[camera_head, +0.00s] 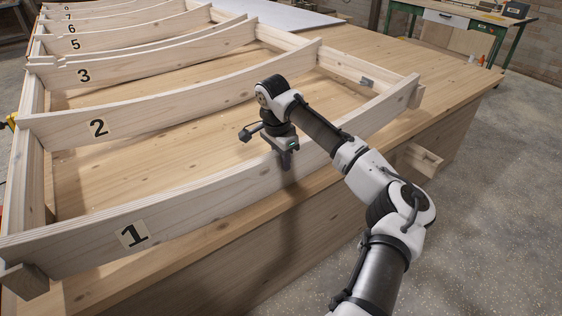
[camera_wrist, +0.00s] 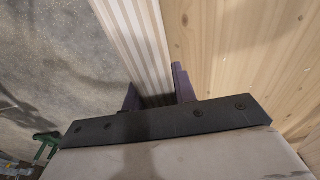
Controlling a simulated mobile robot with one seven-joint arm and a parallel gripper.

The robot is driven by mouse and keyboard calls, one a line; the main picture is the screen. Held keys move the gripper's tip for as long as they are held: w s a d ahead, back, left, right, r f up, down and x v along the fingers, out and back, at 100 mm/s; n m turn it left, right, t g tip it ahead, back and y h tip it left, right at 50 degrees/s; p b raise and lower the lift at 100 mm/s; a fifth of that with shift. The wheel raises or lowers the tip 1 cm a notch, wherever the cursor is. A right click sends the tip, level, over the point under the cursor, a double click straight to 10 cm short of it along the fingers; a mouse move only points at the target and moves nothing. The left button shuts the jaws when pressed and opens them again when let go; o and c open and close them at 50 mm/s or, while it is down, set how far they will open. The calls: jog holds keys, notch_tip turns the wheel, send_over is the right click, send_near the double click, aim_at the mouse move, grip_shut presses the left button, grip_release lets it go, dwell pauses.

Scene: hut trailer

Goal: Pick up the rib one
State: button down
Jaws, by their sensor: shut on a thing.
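The rib marked 1 (camera_head: 200,218) is a long, pale, curved wooden board standing on edge at the near end of a wooden frame. Its number label is on the face towards the camera, left of my gripper. My gripper (camera_head: 287,160) points down over the rib's top edge, right of the rib's middle. In the wrist view the two dark fingers (camera_wrist: 158,92) are on either side of the rib (camera_wrist: 138,40), shut on it. The fingertips on the rib's far side are hidden in the head view.
Rib 2 (camera_head: 170,107) and several further numbered ribs stand behind, between long side rails (camera_head: 31,145). The frame lies on a large wooden table (camera_head: 440,75). Concrete floor is open at right. A green workbench (camera_head: 450,22) stands at the back right.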

jog(key=shift+w+r, duration=0.1)
jog(key=shift+r, duration=0.05)
dwell(0.3)
notch_tip(320, 180, up, 20)
jog(key=shift+r+p, duration=0.2)
jog(key=shift+p, duration=0.1)
dwell(0.9)
